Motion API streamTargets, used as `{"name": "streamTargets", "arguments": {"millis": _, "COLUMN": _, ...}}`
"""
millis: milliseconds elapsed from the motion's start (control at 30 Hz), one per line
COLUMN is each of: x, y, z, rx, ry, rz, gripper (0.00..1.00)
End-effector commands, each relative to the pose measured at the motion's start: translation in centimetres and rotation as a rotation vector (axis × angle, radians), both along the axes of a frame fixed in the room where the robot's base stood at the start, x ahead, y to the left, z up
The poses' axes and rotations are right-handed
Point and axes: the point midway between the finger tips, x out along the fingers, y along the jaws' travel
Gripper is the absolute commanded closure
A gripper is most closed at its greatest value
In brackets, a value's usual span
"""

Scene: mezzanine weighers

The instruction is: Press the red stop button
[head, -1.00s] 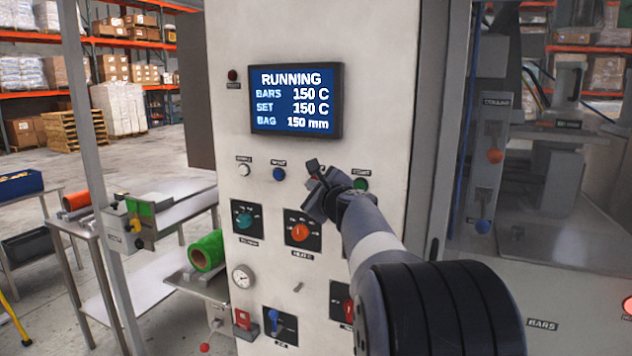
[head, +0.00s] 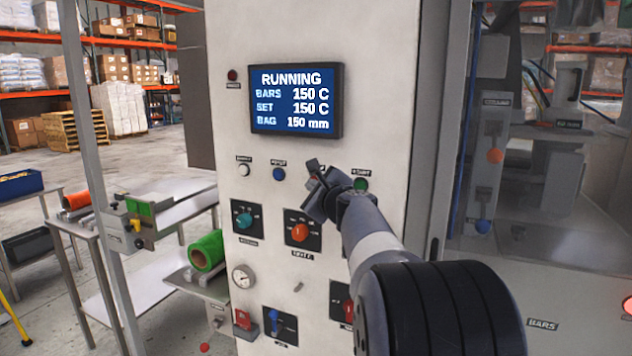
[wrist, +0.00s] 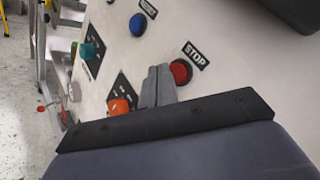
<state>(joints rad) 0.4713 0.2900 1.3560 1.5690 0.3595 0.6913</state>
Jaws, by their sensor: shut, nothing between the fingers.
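The red stop button (wrist: 181,71) shows in the wrist view, round and red, under a black label reading STOP (wrist: 195,55). My gripper (wrist: 158,72) is shut and empty, its fingertips just left of the button in that view. I cannot tell whether they touch it. In the head view my gripper (head: 314,170) is at the panel (head: 222,110), in the button row between the blue button (head: 279,174) and the green start button (head: 361,184). It hides most of the stop button there.
The screen (head: 296,99) above reads RUNNING, BARS 150 C, SET 150 C, BAG 150 mm. A white button (head: 244,170) is at the row's left. A teal knob (head: 245,220) and an orange knob (head: 300,232) sit below.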

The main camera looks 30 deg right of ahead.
Motion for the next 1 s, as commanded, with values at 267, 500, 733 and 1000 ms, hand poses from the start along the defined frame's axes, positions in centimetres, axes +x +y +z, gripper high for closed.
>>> {"name": "streamTargets", "arguments": {"millis": 267, "x": 0.0, "y": 0.0, "z": 0.0, "rx": 0.0, "ry": 0.0, "rz": 0.0, "gripper": 1.0}}
{"name": "streamTargets", "arguments": {"millis": 500, "x": 0.12, "y": -0.18, "z": -0.01, "rx": 0.0, "ry": 0.0, "rz": 0.0, "gripper": 1.0}}
{"name": "streamTargets", "arguments": {"millis": 733, "x": 0.54, "y": -0.71, "z": -0.01, "rx": 0.0, "ry": 0.001, "rz": -0.001, "gripper": 1.0}}
{"name": "streamTargets", "arguments": {"millis": 1000, "x": 0.53, "y": -0.68, "z": 0.01, "rx": 0.0, "ry": 0.0, "rz": 0.0, "gripper": 1.0}}
